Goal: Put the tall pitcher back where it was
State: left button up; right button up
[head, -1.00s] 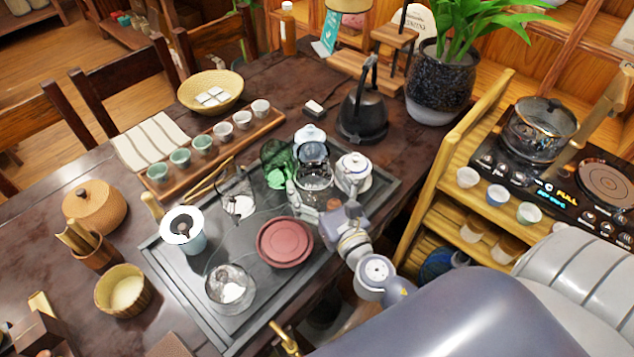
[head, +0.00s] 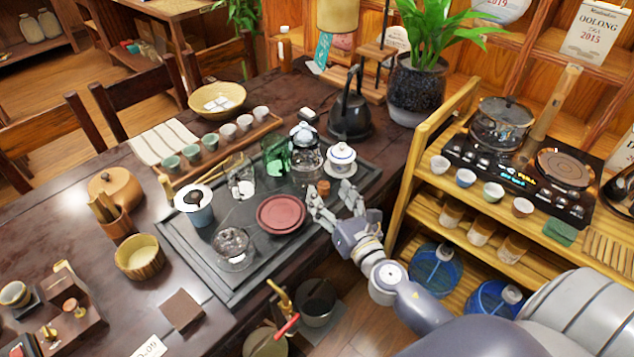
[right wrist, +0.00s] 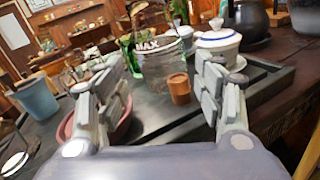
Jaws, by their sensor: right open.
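A clear glass pitcher (head: 307,165) stands upright on the dark tea tray (head: 222,277), beside a green glass vessel (head: 275,158). In the right wrist view the glass pitcher (right wrist: 158,58) carries the mark MAX and stands beyond the fingers. My right gripper (head: 333,198) is open and empty at the tray's right edge, apart from the pitcher. A small brown cylinder (right wrist: 179,89) shows between its fingers in the right wrist view, a little beyond them. I cannot tell for sure which vessel the task calls the tall pitcher. My left gripper is not in view.
A white lidded cup (head: 341,160) stands right of the pitcher. A round red-brown dish (head: 281,214), another glass vessel (head: 240,178) and a glass bowl (head: 233,250) share the tray. A black kettle (head: 350,117) stands behind. A wooden shelf (head: 420,175) borders the right.

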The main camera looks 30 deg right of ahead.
aim_at(301, 134)
jog(key=m, duration=0.2)
jog(key=shift+w+d+r+m, duration=0.15)
jog(key=shift+w+r+m, duration=0.1)
jog(key=shift+w+m, duration=0.15)
jog(key=m, duration=0.2)
jog(key=shift+w+r+m, duration=0.2)
jog(key=shift+m, duration=0.2)
jog(key=w+r+m, duration=0.1)
jog(key=m, duration=0.7)
jog(key=w+r+m+p, duration=0.1)
jog(key=w+r+m, duration=0.1)
jog(key=m, duration=0.5)
jog(key=w+r+m, duration=0.1)
jog(key=m, duration=0.7)
jog(key=shift+w+r+m, duration=0.15)
jog(key=shift+r+m, duration=0.05)
jog(key=shift+m, duration=0.1)
jog(key=m, duration=0.2)
jog(key=w+r+m, duration=0.1)
jog(key=m, duration=0.1)
jog(key=shift+w+r+p, duration=0.15)
jog(key=shift+w+p, duration=0.05)
jog(key=shift+p, duration=0.2)
jog(key=shift+m, duration=0.3)
jog(key=shift+w+p, duration=0.35)
jog(key=shift+w, duration=5)
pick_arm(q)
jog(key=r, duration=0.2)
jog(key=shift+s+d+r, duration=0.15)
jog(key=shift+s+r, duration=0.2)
